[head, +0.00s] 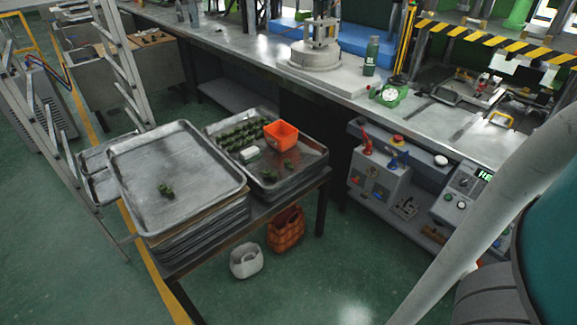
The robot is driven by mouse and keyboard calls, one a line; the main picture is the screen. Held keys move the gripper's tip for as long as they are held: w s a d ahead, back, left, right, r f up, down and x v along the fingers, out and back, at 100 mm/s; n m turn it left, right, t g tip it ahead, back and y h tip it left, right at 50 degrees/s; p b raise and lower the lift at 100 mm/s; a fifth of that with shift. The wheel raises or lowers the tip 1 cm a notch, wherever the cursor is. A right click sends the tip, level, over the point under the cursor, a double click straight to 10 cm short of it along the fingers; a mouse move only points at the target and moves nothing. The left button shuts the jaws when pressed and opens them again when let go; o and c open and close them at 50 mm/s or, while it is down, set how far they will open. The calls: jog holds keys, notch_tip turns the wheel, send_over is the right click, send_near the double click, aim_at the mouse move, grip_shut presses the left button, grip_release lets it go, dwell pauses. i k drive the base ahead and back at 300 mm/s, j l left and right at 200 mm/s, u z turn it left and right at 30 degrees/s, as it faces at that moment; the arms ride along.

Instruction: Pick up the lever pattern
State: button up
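Small dark green patterns lie on two metal trays; they are too small for me to tell their exact shape. One green piece (166,190) lies alone, or as a tight cluster, near the middle of the left tray (208,165). Several green patterns (243,136) stand in rows at the back of the right tray (308,153). A few more loose green pieces (269,174) lie toward that tray's front. My gripper is out of view; only parts of my own body show at the lower right.
An orange bin (281,135) and a small white block (250,153) sit on the right tray. The trays are stacked on a dark table. A ladder (122,62) stands at the left. A workbench (210,36) with machines runs behind. White and orange containers stand below.

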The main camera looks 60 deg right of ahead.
aim_at(287, 161)
jog(key=i, duration=0.25)
jog(key=i+j+z, duration=0.15)
jog(key=i+z, duration=0.15)
jog(key=i, duration=0.15)
jog(key=i+j+z, duration=0.35)
jog(key=i+l+z, duration=0.1)
jog(key=z, duration=0.45)
jog(key=i, duration=0.45)
